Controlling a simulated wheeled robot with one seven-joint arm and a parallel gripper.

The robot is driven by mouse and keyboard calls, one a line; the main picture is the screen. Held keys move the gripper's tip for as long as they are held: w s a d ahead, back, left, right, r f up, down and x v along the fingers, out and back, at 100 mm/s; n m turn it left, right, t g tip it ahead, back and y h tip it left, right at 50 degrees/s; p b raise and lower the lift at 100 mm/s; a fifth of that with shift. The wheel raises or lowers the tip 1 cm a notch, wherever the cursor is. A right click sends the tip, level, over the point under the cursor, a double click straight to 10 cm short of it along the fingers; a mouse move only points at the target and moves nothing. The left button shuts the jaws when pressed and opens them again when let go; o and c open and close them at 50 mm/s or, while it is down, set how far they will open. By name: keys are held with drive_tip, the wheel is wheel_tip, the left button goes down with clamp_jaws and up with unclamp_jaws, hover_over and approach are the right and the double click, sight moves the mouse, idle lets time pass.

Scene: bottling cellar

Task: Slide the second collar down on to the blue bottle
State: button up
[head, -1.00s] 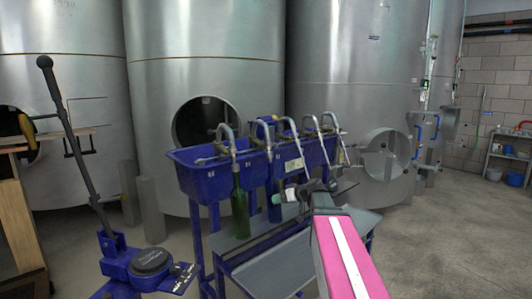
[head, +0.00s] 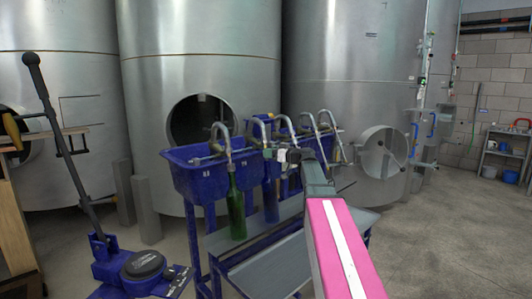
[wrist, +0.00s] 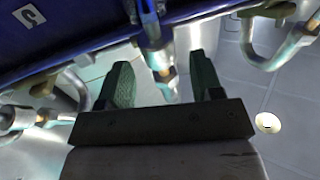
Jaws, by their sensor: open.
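The blue bottle (head: 271,201) stands upright under the second spout, to the right of the green bottle (head: 236,212). My gripper (head: 270,153) is raised at spout height, in front of the blue trough. In the wrist view, the two green fingers of my gripper (wrist: 163,82) are apart, with nothing clamped. A metal spout with what looks like the second collar (wrist: 151,30) and a brass-coloured end shows between and beyond the fingers. Whether they touch it I cannot tell. In the head view, my gripper partly hides the spouts, and the collar is too small to make out.
The blue trough (head: 204,178) carries several curved spouts; others flank my gripper closely in the wrist view (wrist: 262,60). A grey shelf (head: 265,262) lies below. A blue lever device (head: 130,262) stands at left. Steel tanks (head: 200,70) rise behind. The floor at right is clear.

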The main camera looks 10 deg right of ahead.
drive_tip(key=shift+x, duration=1.5)
drive_tip(key=c, duration=0.6)
drive_tip(key=shift+s+d+f, duration=0.1)
drive_tip(key=shift+s+f, duration=0.1)
drive_tip(key=shift+f, duration=0.85)
drive_tip(key=o, duration=0.6)
drive_tip(key=shift+d, duration=0.1)
drive_tip(key=v, duration=1)
drive_tip(key=shift+s+d, duration=0.2)
drive_tip(key=shift+d, duration=0.05)
